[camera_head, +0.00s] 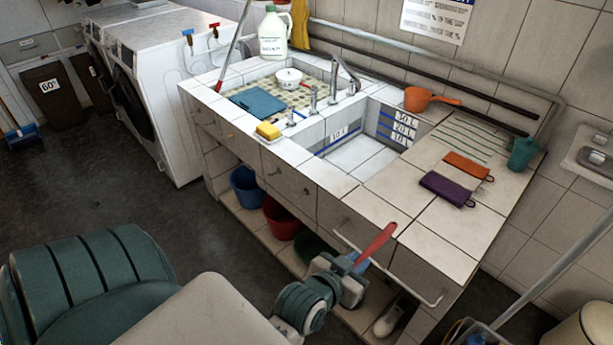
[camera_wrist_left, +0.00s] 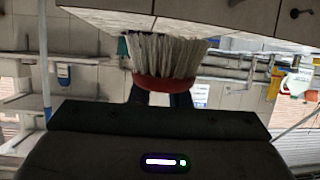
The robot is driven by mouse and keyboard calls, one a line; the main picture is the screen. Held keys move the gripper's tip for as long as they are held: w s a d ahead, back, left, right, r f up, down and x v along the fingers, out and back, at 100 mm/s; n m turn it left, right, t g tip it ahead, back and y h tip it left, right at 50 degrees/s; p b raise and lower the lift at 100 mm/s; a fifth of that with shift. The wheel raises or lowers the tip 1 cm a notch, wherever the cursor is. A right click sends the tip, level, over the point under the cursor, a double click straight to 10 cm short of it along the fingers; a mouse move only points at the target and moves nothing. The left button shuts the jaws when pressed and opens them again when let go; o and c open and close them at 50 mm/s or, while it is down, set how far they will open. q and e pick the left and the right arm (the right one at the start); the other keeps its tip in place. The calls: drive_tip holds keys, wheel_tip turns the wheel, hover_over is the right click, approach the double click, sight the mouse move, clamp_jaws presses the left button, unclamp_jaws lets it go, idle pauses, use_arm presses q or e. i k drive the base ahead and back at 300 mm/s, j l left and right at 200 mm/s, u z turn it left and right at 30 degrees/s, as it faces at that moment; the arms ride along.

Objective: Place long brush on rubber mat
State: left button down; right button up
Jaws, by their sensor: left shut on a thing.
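My left gripper (camera_head: 354,272) is shut on the long brush, whose red part (camera_head: 376,244) points up and right in the head view. The brush is in front of the counter's front edge, near its right part. In the left wrist view, the brush's pale bristles (camera_wrist_left: 165,54) and red base show just beyond the gripper (camera_wrist_left: 168,98); its bristles cannot be made out in the head view. A yellowish checkered mat (camera_head: 318,98), which looks like the rubber mat, lies at the left basin, far from the gripper. My right gripper is not in view.
A white pot (camera_head: 288,78), a blue cloth (camera_head: 257,104) and a yellow sponge (camera_head: 268,131) are at the counter's left. Taps (camera_head: 334,88) stand between the mat and the right basin (camera_head: 362,158). Orange (camera_head: 468,167) and purple (camera_head: 447,189) cloths lie at right. The counter's front right is bare.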

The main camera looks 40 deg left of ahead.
sight(258, 100)
drive_tip(key=i+j, duration=0.1)
drive_tip(key=j, duration=0.4)
drive_tip(key=i+j, duration=0.1)
drive_tip(key=j, duration=0.4)
drive_tip(key=i+j, duration=0.15)
drive_tip(key=j, duration=0.4)
drive_tip(key=i+j, duration=0.1)
drive_tip(key=j, duration=0.4)
drive_tip(key=i+j, duration=0.1)
drive_tip(key=j, duration=0.4)
drive_tip(key=i+j, duration=0.1)
drive_tip(key=j, duration=0.4)
drive_tip(key=i+j, duration=0.1)
drive_tip(key=j, duration=0.4)
